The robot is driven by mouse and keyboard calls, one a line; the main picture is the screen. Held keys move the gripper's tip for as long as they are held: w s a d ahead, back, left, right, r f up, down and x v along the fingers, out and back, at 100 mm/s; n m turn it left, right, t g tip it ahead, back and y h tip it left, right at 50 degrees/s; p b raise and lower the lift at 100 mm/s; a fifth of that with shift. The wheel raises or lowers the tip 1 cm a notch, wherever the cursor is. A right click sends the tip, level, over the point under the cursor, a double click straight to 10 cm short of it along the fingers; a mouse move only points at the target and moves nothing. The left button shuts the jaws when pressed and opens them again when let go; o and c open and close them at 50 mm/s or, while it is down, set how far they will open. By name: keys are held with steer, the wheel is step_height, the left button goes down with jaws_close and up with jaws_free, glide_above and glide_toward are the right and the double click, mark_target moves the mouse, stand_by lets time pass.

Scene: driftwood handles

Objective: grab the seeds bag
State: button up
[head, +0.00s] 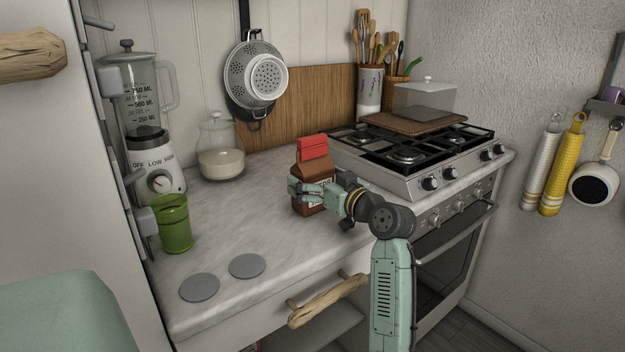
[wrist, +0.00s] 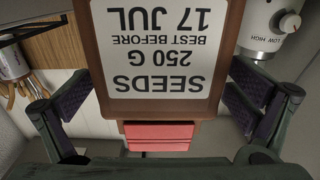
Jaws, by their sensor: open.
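The seeds bag (head: 313,170) is brown with a red folded top and a white label, and stands upright on the counter left of the stove. In the wrist view the seeds bag (wrist: 160,105) appears upside down, its label reading SEEDS 250 G, very close to the camera. My gripper (head: 303,192) is at the bag and hides part of its lower half. In the wrist view my gripper (wrist: 160,105) is open, with one dark finger pad on each side of the bag. Gaps show between the pads and the bag's sides.
The counter (head: 215,230) is clear in front of the bag. A glass jar (head: 220,160), a green cup (head: 173,225) and a blender (head: 150,125) stand to the left. Two grey discs (head: 247,265) lie near the front. The stove (head: 420,160) is close on the right.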

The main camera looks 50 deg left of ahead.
steer(key=shift+w+a, duration=0.1)
steer(key=shift+a, duration=0.3)
steer(key=c, duration=1.3)
